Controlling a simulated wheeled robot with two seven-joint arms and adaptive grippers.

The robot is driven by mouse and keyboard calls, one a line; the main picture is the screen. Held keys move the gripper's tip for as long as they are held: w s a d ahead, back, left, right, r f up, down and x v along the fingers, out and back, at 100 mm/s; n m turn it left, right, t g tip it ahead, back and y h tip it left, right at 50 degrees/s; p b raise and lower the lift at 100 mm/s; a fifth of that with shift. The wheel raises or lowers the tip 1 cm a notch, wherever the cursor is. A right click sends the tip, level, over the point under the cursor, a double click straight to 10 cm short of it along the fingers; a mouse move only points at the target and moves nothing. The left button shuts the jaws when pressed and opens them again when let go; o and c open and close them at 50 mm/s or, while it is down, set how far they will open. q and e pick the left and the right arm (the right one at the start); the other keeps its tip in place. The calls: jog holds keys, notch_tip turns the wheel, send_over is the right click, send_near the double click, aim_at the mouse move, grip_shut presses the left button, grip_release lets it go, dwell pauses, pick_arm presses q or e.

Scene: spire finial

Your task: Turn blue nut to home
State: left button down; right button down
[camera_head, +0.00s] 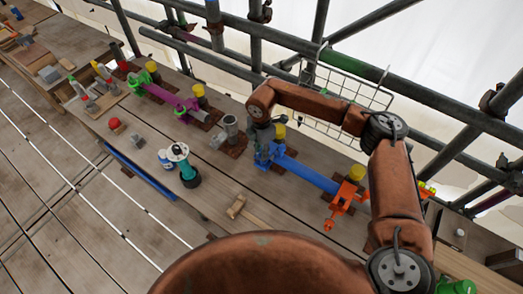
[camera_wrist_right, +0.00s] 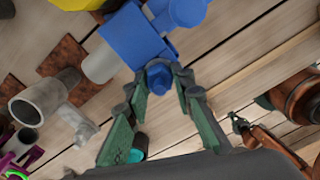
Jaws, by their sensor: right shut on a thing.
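The blue fitting (camera_head: 268,156) sits at the left end of a blue tube (camera_head: 310,175) on the workbench; its block (camera_wrist_right: 133,34) fills the upper middle of the right wrist view. The blue nut (camera_wrist_right: 158,76) sticks out from this block between my right fingertips. My right gripper (camera_wrist_right: 160,88), with green finger pads, is shut on the nut; one finger is on each side of it. In the head view my right gripper (camera_head: 264,134) is small and partly hidden by the fitting, and I cannot make out the nut there. My left gripper does not show.
An orange clamp (camera_head: 345,196) holds the tube's right end. A purple tube (camera_head: 165,97) with a green clamp lies further left. A grey pipe piece (camera_head: 231,127) stands left of the fitting. Scaffold rails and a wire basket (camera_head: 340,93) stand behind the bench.

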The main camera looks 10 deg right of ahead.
jog(key=m+p, duration=0.1)
jog(key=m, duration=0.3)
jog(key=shift+r+m, duration=0.1)
jog(key=shift+m, duration=0.2)
jog(key=m+p, duration=0.2)
jog(key=m, duration=0.2)
jog(key=shift+w+m, duration=0.1)
jog(key=shift+m, duration=0.3)
jog(key=c, duration=1.7)
grip_release()
jog(key=shift+o, duration=0.2)
notch_tip(320, 180, up, 12)
